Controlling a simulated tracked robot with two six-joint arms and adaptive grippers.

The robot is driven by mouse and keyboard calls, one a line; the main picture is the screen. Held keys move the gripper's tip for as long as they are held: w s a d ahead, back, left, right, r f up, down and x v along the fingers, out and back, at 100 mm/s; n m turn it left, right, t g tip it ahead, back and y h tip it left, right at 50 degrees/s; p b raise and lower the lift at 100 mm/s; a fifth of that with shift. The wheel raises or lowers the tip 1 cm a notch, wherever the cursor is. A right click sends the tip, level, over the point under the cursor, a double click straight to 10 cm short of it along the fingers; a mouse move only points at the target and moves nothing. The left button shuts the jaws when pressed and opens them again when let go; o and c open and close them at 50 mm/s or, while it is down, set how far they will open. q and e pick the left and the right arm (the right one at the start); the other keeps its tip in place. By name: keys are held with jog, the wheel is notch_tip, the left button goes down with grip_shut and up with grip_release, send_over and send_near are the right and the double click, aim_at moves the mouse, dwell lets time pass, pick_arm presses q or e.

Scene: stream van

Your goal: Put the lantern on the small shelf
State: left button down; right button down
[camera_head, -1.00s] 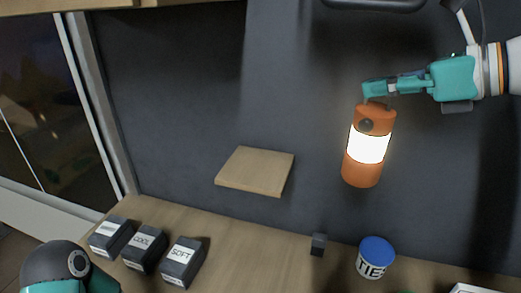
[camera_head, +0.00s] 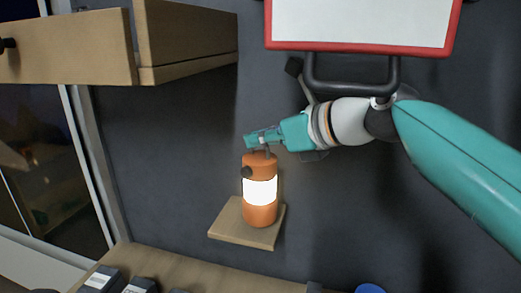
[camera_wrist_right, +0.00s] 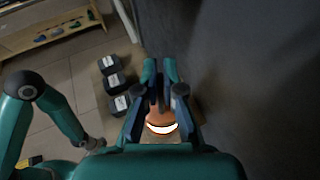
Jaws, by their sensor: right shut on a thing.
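The lantern (camera_head: 259,212) is an orange cylinder with a glowing white band, upright in the head view. Its lower end is over the small wooden shelf (camera_head: 228,225) on the dark wall. I cannot tell whether its base touches the shelf or hangs just above it. My right gripper (camera_head: 258,141) is shut on the lantern's top handle. In the right wrist view the lantern (camera_wrist_right: 161,117) shows between the fingers, and its lower part is hidden.
A wooden cabinet (camera_head: 185,35) juts out at the upper left. A red-framed white board (camera_head: 360,22) hangs above my right arm. The counter (camera_head: 190,268) lies below the shelf, with dark labelled boxes (camera_head: 100,279) and a blue lid (camera_head: 369,288).

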jog(key=shift+f, duration=1.3)
jog(key=c, duration=1.3)
grip_release()
jog(key=shift+f, duration=0.15)
jog(key=shift+d, duration=0.1)
jog(key=b+v, duration=0.1)
jog(key=v, duration=1.1)
jog(key=shift+b, duration=0.35)
